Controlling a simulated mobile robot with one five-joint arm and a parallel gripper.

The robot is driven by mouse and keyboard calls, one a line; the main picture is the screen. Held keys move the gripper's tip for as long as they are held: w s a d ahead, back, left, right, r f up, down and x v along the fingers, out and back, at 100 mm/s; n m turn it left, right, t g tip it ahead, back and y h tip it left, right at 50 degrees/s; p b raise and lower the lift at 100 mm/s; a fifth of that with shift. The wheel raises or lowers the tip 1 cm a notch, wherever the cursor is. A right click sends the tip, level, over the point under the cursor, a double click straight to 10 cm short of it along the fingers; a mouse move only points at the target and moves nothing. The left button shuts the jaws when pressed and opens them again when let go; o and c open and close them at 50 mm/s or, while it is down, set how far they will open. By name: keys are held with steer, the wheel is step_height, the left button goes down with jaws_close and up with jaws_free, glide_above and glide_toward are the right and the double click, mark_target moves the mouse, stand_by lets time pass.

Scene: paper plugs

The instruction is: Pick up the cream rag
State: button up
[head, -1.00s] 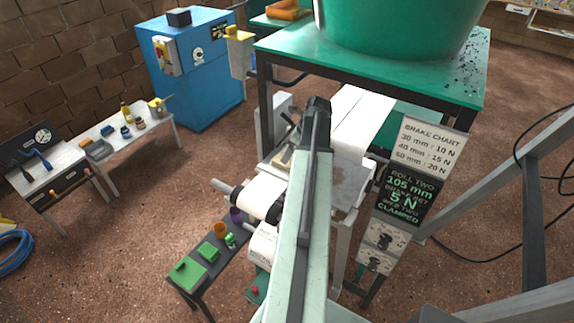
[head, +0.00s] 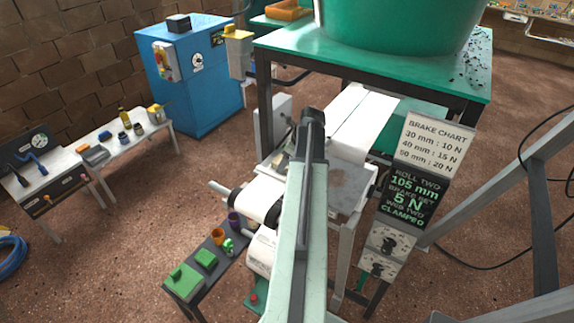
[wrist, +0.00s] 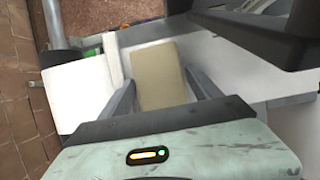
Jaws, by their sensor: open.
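The cream rag (wrist: 158,76) shows in the wrist view as a flat, roughly rectangular tan piece on a light grey surface. My gripper (wrist: 161,84) is open, with one finger at each side of the rag's near part. The fingers are apart from each other and not closed on it. I cannot tell whether the fingertips touch the rag or how high they are above the surface. In the head view my arm stands over the machine's grey table (head: 350,190) and hides the fingers and most of the spot around the rag.
A white paper roll (wrist: 78,92) lies left of the rag in the wrist view. A dark machine part (wrist: 270,30) is close at the upper right. In the head view a white web (head: 362,122) runs behind my arm, and a sign post (head: 415,195) stands to the right.

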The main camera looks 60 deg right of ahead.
steer(key=shift+c, duration=0.3)
steer(key=c, duration=1.1)
steer(key=shift+r+p, duration=0.55)
steer(key=shift+p, duration=0.05)
step_height(320, 180, up, 4)
steer(key=p, duration=0.3)
steer(key=shift+f, duration=0.25)
steer(key=s, duration=1.8)
steer(key=shift+f, duration=0.35)
